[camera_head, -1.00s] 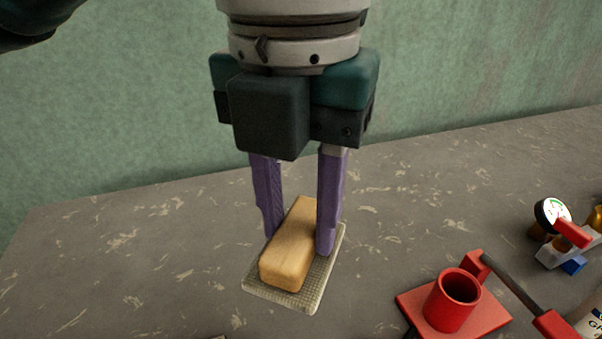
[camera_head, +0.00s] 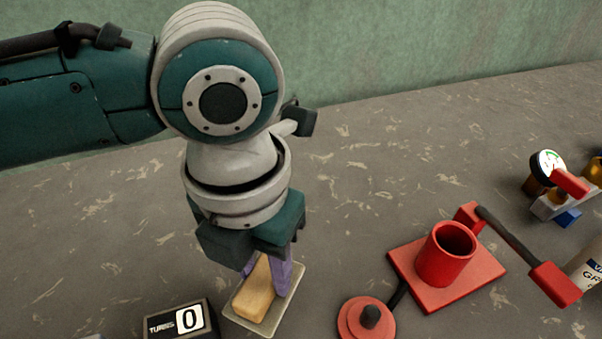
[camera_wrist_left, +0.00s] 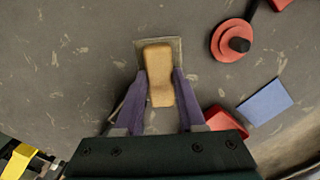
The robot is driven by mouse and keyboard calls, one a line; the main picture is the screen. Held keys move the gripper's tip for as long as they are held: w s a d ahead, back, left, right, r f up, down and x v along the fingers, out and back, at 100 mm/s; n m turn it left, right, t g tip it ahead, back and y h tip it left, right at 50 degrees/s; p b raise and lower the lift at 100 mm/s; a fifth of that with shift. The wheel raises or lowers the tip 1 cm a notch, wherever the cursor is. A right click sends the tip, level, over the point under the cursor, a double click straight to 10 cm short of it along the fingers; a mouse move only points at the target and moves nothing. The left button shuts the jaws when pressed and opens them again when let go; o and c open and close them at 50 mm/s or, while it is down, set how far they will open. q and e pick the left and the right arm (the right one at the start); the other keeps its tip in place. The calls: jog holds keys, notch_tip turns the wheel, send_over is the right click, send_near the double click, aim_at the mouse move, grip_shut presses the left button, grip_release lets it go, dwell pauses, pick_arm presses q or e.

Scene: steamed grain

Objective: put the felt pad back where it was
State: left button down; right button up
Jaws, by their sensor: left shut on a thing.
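The felt pad looks to be the grey woven rectangle (camera_head: 238,316) with a tan block (camera_head: 255,290) on its top, near the front of the table. My left gripper (camera_head: 266,279) points down with its purple fingers shut on the block's sides. In the left wrist view the block (camera_wrist_left: 157,75) sits between the fingers and the pad's grey edge (camera_wrist_left: 174,44) shows past its far end. I cannot tell whether the pad touches the table or is just above it. My right gripper is not in view.
A "TURNS 0" counter box (camera_head: 180,321) stands close left of the pad. A red disc with a dark knob (camera_head: 366,322) is to the right, then a red base with a cup (camera_head: 443,256). A flat blue square (camera_wrist_left: 265,101) shows in the wrist view. The table behind is mostly clear.

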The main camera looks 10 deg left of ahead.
aim_at(263, 275)
pick_arm(q)
jog(key=shift+f+b, duration=0.35)
jog(key=shift+f, duration=1.65)
jog(key=shift+f, duration=0.15)
jog(key=c, duration=0.5)
grip_release()
jog(key=shift+r, duration=0.45)
jog(key=r, duration=0.3)
jog(key=r+p, duration=0.1)
jog(key=r, duration=0.3)
jog(key=r+p, duration=0.1)
jog(key=r, duration=0.3)
jog(key=shift+s+r, duration=0.2)
jog(key=shift+s, duration=0.05)
